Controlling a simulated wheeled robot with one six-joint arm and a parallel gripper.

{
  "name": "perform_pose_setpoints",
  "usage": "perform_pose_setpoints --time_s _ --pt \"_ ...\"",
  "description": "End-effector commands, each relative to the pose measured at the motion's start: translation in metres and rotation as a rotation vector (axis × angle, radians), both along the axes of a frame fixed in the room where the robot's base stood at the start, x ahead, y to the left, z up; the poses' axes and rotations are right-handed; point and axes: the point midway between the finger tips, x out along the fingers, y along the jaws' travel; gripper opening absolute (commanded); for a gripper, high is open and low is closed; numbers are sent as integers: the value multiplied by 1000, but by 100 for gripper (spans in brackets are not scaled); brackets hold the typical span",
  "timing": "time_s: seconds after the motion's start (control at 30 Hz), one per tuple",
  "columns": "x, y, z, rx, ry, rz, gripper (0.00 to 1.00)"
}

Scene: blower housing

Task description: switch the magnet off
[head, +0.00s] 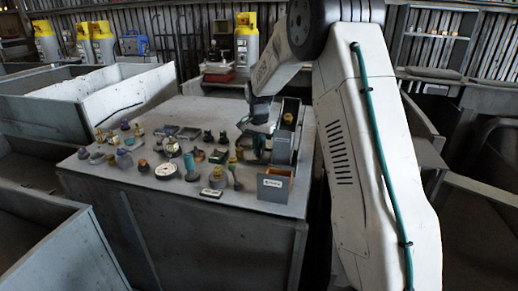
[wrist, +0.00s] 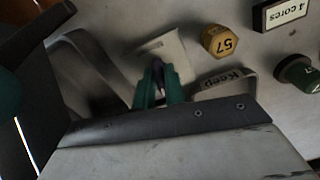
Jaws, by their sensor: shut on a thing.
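My gripper (wrist: 158,85) shows teal fingers in the wrist view, close together on a thin dark piece (wrist: 158,72). The piece stands in front of a pale metal plate (wrist: 168,50); whether it is joined to the plate I cannot tell. I cannot tell for sure which thing is the magnet or its switch. In the head view my gripper (head: 258,122) is low over the right part of the bench, beside a tall grey holder (head: 283,150); its fingertips are too small to make out there.
Several small parts crowd the grey bench (head: 130,205). A labelled open box (head: 273,187) stands at its front right.

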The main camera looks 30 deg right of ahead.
Motion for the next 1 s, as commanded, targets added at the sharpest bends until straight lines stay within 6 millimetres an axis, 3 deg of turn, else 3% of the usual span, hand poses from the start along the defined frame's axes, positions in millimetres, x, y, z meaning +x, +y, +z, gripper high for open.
perform_pose_setpoints --time_s 0.5,1.0 --pt "0 -1 1 0 -3 359 0" --pt "0 -1 2 -1 -3 442 0"
